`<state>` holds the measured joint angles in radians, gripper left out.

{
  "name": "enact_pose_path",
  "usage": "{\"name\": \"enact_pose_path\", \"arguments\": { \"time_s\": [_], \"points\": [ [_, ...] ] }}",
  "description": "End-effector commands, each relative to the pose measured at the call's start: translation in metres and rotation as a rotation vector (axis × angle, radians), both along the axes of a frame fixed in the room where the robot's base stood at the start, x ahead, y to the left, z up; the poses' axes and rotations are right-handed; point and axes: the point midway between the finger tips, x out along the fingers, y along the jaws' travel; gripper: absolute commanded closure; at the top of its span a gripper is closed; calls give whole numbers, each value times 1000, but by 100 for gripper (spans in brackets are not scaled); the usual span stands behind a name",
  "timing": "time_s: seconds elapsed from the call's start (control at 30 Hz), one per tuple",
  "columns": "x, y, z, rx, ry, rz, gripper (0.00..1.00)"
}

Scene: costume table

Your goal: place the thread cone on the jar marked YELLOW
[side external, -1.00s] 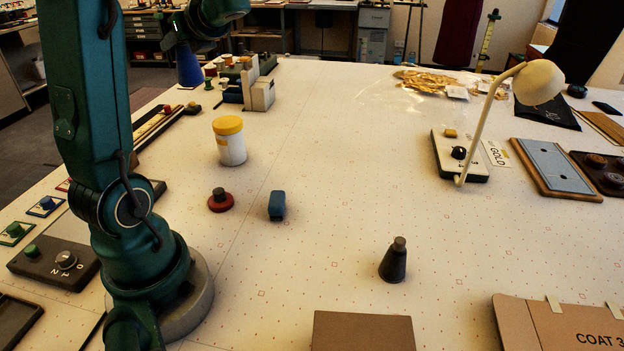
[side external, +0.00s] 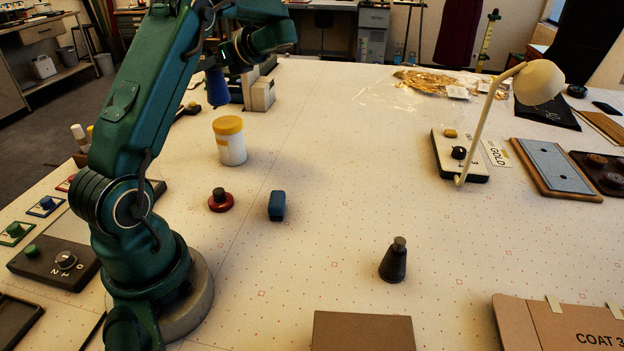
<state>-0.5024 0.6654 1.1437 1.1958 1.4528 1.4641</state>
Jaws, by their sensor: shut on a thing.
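The blue thread cone (side external: 217,88) hangs above the table, roughly upright, just up and left of a white jar (side external: 231,152) with a yellow lid (side external: 228,125). A gap shows between the cone's lower end and the lid. My gripper (side external: 212,66) is shut on the cone's top; its fingers are small, dark and partly hidden by my arm. No lettering is readable on the jar, which stands upright on the table.
A red-based knob (side external: 221,201) and a blue block (side external: 277,206) lie in front of the jar. A dark cone-shaped piece (side external: 393,263) stands farther right. A grey-white fixture (side external: 261,94) stands behind the jar. The table's middle is clear.

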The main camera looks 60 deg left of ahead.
Motion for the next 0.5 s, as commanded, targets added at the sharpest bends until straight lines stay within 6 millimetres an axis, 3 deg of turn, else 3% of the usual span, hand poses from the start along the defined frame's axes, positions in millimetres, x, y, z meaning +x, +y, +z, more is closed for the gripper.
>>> {"name": "enact_pose_path", "arguments": {
  "time_s": [0.17,0.5],
  "points": [
    [9,-1,-7,0,1,0,100],
    [8,-1,-45,1,3,-2,100]
  ]
}}
